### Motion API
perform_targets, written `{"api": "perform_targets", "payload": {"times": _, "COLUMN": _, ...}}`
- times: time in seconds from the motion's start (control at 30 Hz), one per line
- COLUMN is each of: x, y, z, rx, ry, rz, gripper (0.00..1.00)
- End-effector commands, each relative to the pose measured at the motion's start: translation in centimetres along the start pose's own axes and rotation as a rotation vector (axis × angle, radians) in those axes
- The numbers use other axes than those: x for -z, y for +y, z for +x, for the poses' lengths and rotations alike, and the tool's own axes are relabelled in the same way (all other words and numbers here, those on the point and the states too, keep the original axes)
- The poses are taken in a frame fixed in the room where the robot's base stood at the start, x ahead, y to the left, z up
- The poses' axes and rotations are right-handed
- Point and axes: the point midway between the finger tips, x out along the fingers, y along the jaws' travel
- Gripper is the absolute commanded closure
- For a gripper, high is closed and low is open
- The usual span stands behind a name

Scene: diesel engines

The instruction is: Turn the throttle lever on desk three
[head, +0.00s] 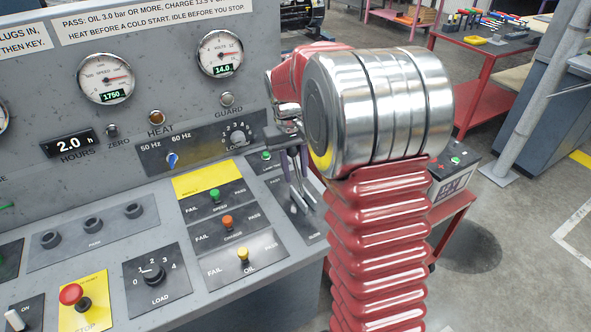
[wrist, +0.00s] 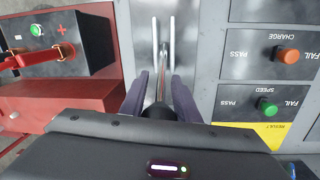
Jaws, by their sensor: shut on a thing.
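The throttle lever (wrist: 162,88) is a thin metal rod with a dark knob, standing in a slotted plate with two bright rails at the right end of the grey desk. In the wrist view, the purple fingers of my gripper (wrist: 159,97) are closed around the knob, one on each side. In the head view, my gripper (head: 292,158) reaches down over the slotted plate (head: 312,222) at the desk's right edge. The lever is mostly hidden there by the fingers.
Left of the lever are FAIL/PASS switches with a green (head: 215,195), an orange (head: 227,222) and a yellow knob (head: 243,255). A red stop button (head: 71,294) is at the front left. A red stand with a black box (head: 455,168) is close on the right.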

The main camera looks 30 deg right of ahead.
Motion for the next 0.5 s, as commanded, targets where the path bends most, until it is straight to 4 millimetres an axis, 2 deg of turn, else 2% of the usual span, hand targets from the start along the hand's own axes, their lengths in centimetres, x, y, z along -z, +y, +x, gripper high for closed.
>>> {"api": "perform_targets", "payload": {"times": 0.47, "x": 0.34, "y": -0.07, "z": 0.2, "rx": -0.01, "ry": -0.047, "rz": -0.005, "gripper": 1.0}}
{"api": "perform_targets", "payload": {"times": 0.5, "x": 0.34, "y": -0.07, "z": 0.2, "rx": -0.01, "ry": -0.047, "rz": -0.005, "gripper": 0.7}}
